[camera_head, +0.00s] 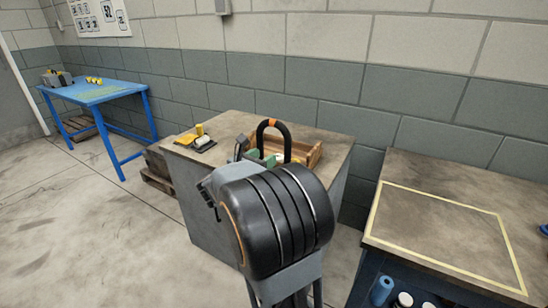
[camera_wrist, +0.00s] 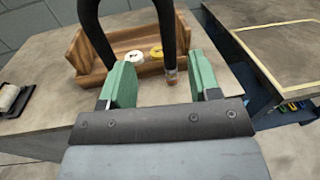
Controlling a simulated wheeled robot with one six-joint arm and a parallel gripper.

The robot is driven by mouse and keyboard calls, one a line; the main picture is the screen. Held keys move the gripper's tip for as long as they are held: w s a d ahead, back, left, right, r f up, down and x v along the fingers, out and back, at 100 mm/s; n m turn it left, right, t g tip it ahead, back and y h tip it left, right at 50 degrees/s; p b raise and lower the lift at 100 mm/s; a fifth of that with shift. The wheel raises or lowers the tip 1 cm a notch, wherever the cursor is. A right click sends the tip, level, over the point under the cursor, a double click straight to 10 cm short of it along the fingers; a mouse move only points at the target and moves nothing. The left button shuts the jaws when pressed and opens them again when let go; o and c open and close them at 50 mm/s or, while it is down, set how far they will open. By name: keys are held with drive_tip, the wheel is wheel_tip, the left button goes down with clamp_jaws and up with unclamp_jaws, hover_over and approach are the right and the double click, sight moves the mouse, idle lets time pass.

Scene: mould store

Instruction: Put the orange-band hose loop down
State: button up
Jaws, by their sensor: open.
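The hose loop (camera_head: 287,143) is a black arch with an orange band (camera_head: 273,122) near its top. The lower end of the left leg is hidden behind my left finger. My gripper (camera_wrist: 160,82) is open, with green finger pads on either side of the gap. In the head view my gripper (camera_head: 262,158) is partly hidden by my arm. Whether a pad touches the hose, I cannot tell.
A wooden tray (camera_wrist: 75,50) with a white and a yellow piece stands behind the loop on the worktop (camera_head: 225,122). A black pad (camera_head: 190,146) with a white roll lies left. A bench with a taped yellow outline (camera_head: 440,190) is right; a blue table (camera_head: 110,92) stands far left.

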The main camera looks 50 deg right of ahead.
sight(287, 147)
drive_tip(key=shift+m+g, duration=0.4)
drive_tip(key=shift+m, duration=0.3)
drive_tip(key=d, duration=0.8)
drive_tip(key=shift+s+f, duration=0.15)
drive_tip(key=shift+f, duration=0.15)
drive_tip(key=d+p, duration=0.1)
drive_tip(key=d, duration=0.5)
drive_tip(key=shift+w, duration=0.45)
drive_tip(key=shift+c, duration=0.4)
clamp_jaws()
